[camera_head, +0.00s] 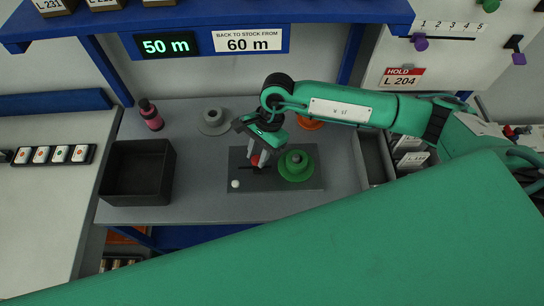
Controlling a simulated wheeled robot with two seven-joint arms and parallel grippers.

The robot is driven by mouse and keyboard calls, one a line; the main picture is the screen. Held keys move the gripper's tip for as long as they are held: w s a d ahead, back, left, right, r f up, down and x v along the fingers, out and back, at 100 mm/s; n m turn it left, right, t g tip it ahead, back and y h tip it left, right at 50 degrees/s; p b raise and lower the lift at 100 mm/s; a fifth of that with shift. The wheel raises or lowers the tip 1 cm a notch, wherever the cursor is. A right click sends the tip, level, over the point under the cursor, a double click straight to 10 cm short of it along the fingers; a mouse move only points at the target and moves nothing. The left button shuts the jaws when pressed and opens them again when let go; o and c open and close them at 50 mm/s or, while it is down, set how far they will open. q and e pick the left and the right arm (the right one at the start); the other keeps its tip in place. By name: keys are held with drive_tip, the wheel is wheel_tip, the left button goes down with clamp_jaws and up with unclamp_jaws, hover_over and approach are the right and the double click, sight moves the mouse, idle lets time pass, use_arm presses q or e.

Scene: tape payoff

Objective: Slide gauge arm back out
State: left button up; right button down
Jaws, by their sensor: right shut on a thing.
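A dark grey payoff base plate (312,184) lies on the grey bench, with a green tape reel (296,166) on its right part. A short dark slot runs in the plate left of the reel. A small red knob (255,160), apparently that of the gauge arm, shows at the slot. My right gripper (261,161) points down over it, shut on the knob, just left of the reel. The gripper hides most of the gauge arm, so how far it reaches toward the reel cannot be told. My left gripper is not in view.
A white button (235,184) sits on the plate's left. A black bin (137,172), a pink bottle (151,115), a grey spool (213,121) and an orange reel (309,122) stand around. The display (166,45) reads 50 m; the sign (248,41) reads 60 m.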

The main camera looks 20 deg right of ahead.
sight(246, 166)
drive_tip(key=a, duration=0.1)
drive_tip(key=a+b, duration=0.1)
drive_tip(key=shift+w+a+f, duration=0.2)
drive_tip(key=shift+w+a, duration=0.1)
drive_tip(key=shift+w, duration=0.1)
drive_tip(key=shift+a+r+b, duration=0.15)
drive_tip(key=shift+a+b, duration=0.1)
drive_tip(key=shift+b, duration=0.1)
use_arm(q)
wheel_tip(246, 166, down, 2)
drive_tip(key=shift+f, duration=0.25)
use_arm(e)
drive_tip(key=shift+r, duration=0.1)
drive_tip(key=c, duration=1.5)
unclamp_jaws()
drive_tip(key=o, duration=0.4)
drive_tip(key=shift+a, duration=0.1)
drive_tip(key=shift+c, duration=0.2)
drive_tip(key=shift+w+a, duration=0.1)
